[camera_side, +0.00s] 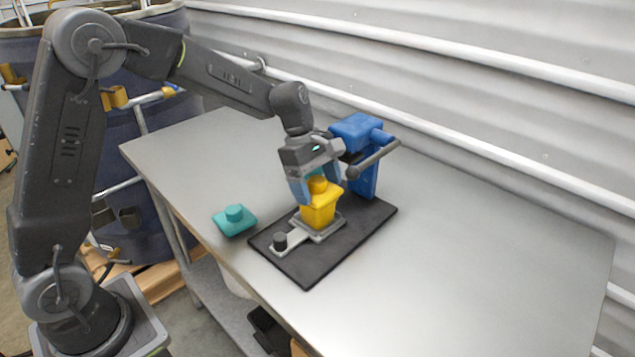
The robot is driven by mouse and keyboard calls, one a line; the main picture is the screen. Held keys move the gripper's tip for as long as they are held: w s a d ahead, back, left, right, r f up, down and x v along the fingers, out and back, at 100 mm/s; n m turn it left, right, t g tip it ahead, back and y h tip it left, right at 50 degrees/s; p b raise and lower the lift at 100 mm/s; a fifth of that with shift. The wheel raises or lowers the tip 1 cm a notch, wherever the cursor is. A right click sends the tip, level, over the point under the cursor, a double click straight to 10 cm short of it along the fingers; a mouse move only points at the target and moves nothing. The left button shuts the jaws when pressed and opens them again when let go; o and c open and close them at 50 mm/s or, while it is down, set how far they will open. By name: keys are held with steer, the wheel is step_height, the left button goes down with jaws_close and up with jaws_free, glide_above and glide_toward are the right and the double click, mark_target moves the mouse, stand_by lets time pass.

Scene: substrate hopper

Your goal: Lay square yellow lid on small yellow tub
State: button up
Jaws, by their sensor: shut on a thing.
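The yellow tub (319,214) stands upright on a grey holder on the black base board. The square yellow lid (323,188) with its round knob is at the top of the tub, level or nearly so. I cannot tell whether it touches the rim all around. My gripper (316,186) points down over the tub with its blue fingers shut on the lid's knob. The fingers hide part of the lid.
A blue hopper (358,133) with a dark handle bar (374,160) stands right behind my gripper. A teal lid (234,220) with a knob lies on the table left of the black board (311,268). A grey slide with a black knob (280,241) is in front. The table's right side (480,260) is clear.

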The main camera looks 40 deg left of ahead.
steer(key=o, duration=0.8)
steer(key=shift+c, duration=0.2)
steer(key=v, duration=1.3)
steer(key=s+d+f+m+t+y, duration=0.2)
steer(key=s+m+t+y, duration=0.2)
steer(key=s+m, duration=1.4)
steer(key=s+t, duration=0.1)
steer(key=s, duration=0.5)
